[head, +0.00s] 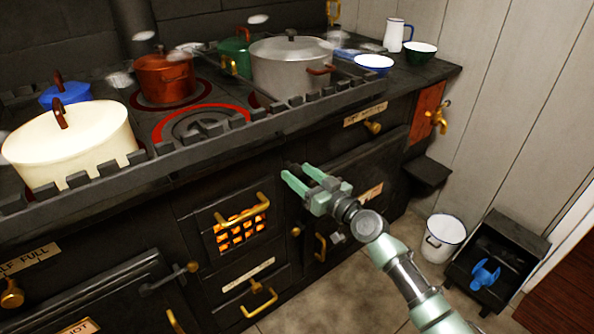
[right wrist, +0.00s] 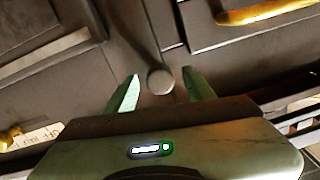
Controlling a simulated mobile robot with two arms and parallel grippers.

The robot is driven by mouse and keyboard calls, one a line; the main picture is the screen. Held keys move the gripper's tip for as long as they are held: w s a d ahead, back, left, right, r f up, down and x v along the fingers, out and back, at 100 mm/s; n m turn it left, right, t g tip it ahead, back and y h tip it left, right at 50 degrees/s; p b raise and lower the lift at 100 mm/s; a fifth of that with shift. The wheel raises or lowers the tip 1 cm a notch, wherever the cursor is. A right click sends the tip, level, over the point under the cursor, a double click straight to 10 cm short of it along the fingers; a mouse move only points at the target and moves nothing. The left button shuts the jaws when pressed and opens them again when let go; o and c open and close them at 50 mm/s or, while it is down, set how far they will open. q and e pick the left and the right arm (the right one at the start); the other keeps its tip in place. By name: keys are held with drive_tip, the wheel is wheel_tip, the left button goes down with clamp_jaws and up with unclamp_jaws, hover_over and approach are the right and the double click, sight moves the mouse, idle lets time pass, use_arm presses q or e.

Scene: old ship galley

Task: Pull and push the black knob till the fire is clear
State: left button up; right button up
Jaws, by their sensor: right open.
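The black knob (right wrist: 161,80) shows in the right wrist view as a round, dark end on a short rod. It stands between the two fingertips of my right gripper (right wrist: 160,90), with space on both sides. In the head view this pale green gripper (head: 296,174) is open in front of the stove's upper front, where the knob is hard to make out against the dark metal. The fire (head: 240,236) glows orange behind the barred firebox opening, below and left of the gripper. My left gripper is not in view.
A brass handle (head: 242,208) crosses the firebox front. Pots stand on the stovetop: a cream pot (head: 75,150), a red pot (head: 165,80) and a grey pot (head: 290,70). A white bucket (head: 443,240) and a black coal box (head: 505,250) stand on the floor at right.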

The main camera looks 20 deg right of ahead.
drive_tip(key=shift+x, duration=0.9)
clamp_jaws()
idle(0.8)
